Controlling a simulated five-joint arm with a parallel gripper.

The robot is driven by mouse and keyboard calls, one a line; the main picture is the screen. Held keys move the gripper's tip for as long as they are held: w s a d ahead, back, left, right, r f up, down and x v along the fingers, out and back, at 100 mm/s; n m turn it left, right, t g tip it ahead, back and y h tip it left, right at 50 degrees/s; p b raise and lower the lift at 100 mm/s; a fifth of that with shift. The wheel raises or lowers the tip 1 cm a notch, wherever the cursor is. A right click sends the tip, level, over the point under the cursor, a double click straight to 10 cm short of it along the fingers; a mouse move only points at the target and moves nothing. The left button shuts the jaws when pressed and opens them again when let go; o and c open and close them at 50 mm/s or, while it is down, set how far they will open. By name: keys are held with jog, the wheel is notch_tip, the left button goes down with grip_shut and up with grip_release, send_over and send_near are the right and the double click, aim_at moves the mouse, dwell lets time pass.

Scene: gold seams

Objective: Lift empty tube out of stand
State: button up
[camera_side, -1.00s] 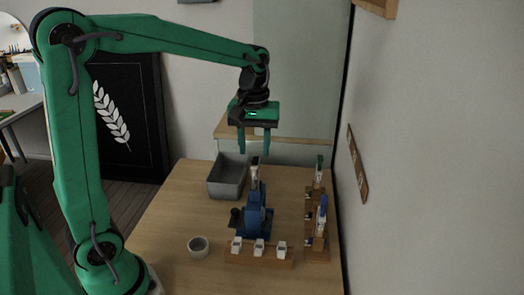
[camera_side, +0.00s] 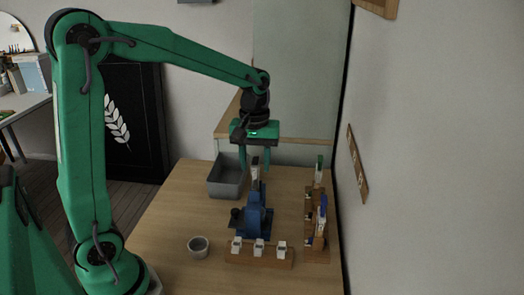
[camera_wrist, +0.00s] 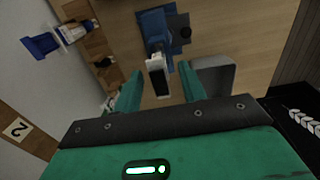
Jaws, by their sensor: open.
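A white tube (camera_side: 255,174) with a dark face stands upright in the top of a blue stand (camera_side: 256,218) on the table. It also shows in the wrist view (camera_wrist: 157,75), with the blue stand (camera_wrist: 153,24) beyond it. My gripper (camera_side: 254,168) is open, pointing down, with its two green fingers on either side of the tube's upper part. In the wrist view my gripper (camera_wrist: 161,80) has the tube between its fingers, with a gap visible on both sides. Whether the tube is empty I cannot tell.
A grey bin (camera_side: 227,180) stands behind and left of the blue stand. A wooden rack (camera_side: 317,222) with several upright tubes is at the right. A low wooden block (camera_side: 259,255) with white pieces is in front. A small round cup (camera_side: 198,247) sits front left.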

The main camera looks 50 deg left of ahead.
aim_at(255, 161)
jog(key=shift+f, duration=1.55)
jog(key=shift+c, duration=0.2)
grip_shut()
